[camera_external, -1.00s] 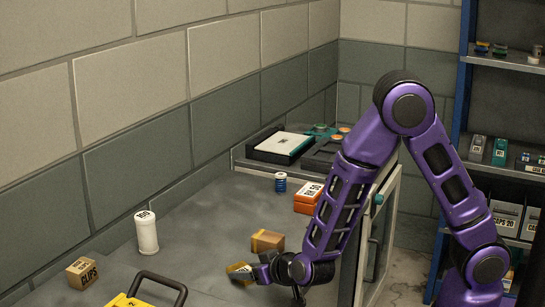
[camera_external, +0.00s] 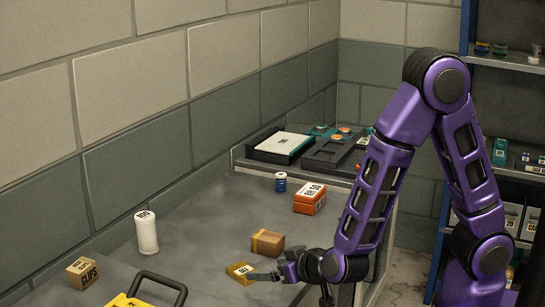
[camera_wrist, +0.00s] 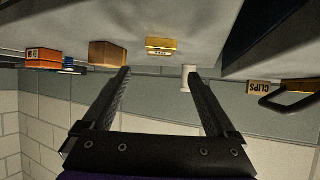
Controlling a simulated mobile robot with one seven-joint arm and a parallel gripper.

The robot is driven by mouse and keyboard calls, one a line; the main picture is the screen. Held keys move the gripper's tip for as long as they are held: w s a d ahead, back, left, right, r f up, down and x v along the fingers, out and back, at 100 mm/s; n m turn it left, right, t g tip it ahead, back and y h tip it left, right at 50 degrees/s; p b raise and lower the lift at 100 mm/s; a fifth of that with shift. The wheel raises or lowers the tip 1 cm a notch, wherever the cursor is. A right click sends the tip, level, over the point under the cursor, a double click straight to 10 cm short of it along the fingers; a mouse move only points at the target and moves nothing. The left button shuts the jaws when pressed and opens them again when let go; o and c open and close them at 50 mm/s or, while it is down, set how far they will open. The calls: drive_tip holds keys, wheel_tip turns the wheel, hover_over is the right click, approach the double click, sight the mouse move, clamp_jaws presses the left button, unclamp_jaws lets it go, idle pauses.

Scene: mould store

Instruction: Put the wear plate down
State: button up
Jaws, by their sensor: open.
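The wear plate, a small yellow-gold block with a dark-lettered label (camera_external: 240,271), rests on the grey bench top near the front edge. It also shows in the wrist view (camera_wrist: 161,44), upside down, ahead of the fingertips and between their lines. My gripper (camera_external: 266,274) is just to the right of the plate, low over the bench. In the wrist view my gripper (camera_wrist: 156,76) has its two fingers wide apart with nothing between them. In the external view one finger overlaps the plate's near edge, so I cannot tell the exact gap there.
A brown carton (camera_external: 268,243) stands just behind the plate. An orange box (camera_external: 310,198), a blue spool (camera_external: 280,182) and black trays (camera_external: 281,147) are farther back. A white cylinder (camera_external: 147,233), a clips box (camera_external: 82,273) and a yellow handled case (camera_external: 130,300) are left. The bench middle is clear.

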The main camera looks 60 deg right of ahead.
drive_tip(key=shift+v, duration=1.55)
